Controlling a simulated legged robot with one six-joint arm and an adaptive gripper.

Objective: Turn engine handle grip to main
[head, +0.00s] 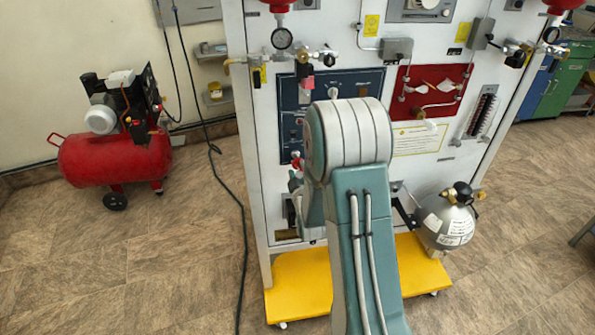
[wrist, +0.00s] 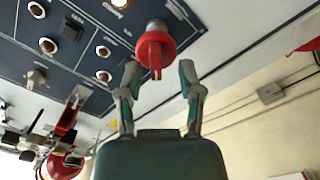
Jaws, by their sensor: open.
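A red handle grip on a grey round base (wrist: 155,52) sticks out from the edge of the dark blue panel (wrist: 75,45) in the wrist view; it looks like the engine handle grip. My gripper (wrist: 160,76) is open, with one finger on each side of the red grip. The fingertips appear apart from it, and nothing is held. In the head view my arm covers part of the blue panel (head: 290,97), and a small red part (head: 297,162) shows at the arm's left side. Which position the grip points to is not readable.
The white trainer cabinet (head: 256,150) stands on a yellow base (head: 300,285). A grey cylinder (head: 446,222) sits at its lower right. A red compressor (head: 115,155) stands at left, with a black cable (head: 240,220) on the floor between.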

